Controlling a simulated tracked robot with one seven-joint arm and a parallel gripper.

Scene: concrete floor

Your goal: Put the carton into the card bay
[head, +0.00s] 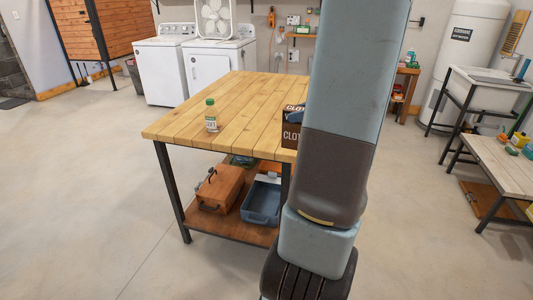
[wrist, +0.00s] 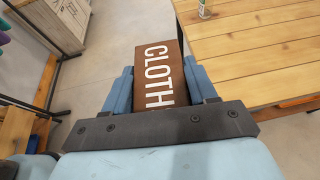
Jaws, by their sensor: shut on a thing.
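A dark brown carton (wrist: 150,62) with CLOTH printed on it in white sits between the two blue fingers of my gripper (wrist: 160,74) in the wrist view. My gripper is shut on it. In the head view the carton (head: 289,134) shows at the right part of the wooden table, half hidden behind my arm. A small blue piece of my gripper (head: 295,116) shows across it. I cannot tell whether the carton touches the table. I see no bay marked for card in either view.
The wooden table (head: 225,95) carries a green-capped bottle (head: 211,115). Its lower shelf holds a brown toolbox (head: 220,188) and a blue tray (head: 262,202). A slatted bench (head: 500,165) and a sink (head: 490,85) stand at right, washers (head: 165,65) behind. Floor at left is clear.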

